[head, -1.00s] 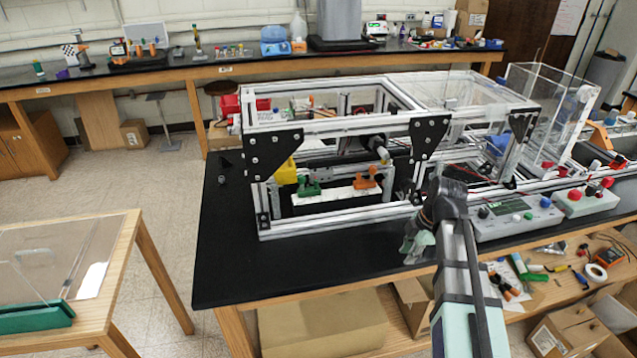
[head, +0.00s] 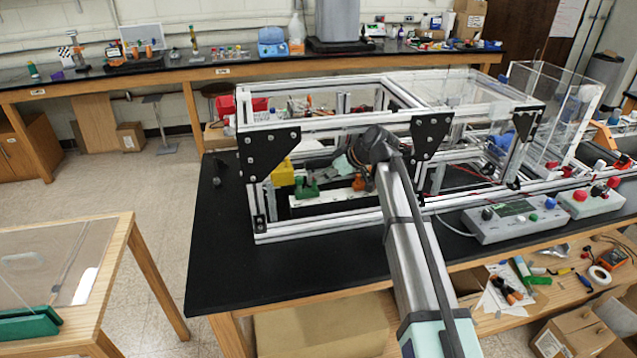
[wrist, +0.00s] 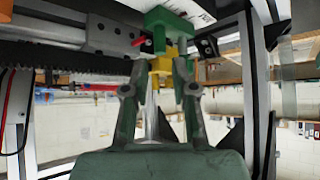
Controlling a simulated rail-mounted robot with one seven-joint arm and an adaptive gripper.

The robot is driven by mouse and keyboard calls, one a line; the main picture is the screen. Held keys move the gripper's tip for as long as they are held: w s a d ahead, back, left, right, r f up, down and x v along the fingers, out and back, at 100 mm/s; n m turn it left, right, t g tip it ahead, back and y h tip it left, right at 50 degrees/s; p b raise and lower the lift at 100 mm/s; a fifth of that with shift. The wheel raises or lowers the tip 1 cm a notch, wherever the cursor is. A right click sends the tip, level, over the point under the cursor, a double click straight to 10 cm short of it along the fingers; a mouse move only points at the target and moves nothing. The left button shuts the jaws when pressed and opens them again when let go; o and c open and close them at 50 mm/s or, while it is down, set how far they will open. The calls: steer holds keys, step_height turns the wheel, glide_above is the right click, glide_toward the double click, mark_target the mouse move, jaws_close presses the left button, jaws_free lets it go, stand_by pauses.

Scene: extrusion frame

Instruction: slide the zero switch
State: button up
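A green block (head: 307,187) sits on the white bar inside the extrusion frame. An orange piece (head: 360,183) is on the same bar to its right, partly hidden by my arm, and a yellow block (head: 284,172) is to its left. I cannot tell which part is the zero switch. My gripper (head: 340,164) reaches into the frame between the green and orange pieces. In the wrist view its two fingers (wrist: 160,64) are apart, pointing at the green block (wrist: 168,24) and yellow block (wrist: 161,65). A small red part (wrist: 146,44) shows beside the green block. Contact is unclear.
The frame's upper front rail (head: 340,127) and black corner plates (head: 268,150) surround the opening where my arm enters. A grey control box (head: 515,219) stands to the right.

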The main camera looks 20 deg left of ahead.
mark_target(315, 182)
steer(key=shift+p+x, duration=0.85)
steer(key=shift+x, duration=2.3)
jaws_close()
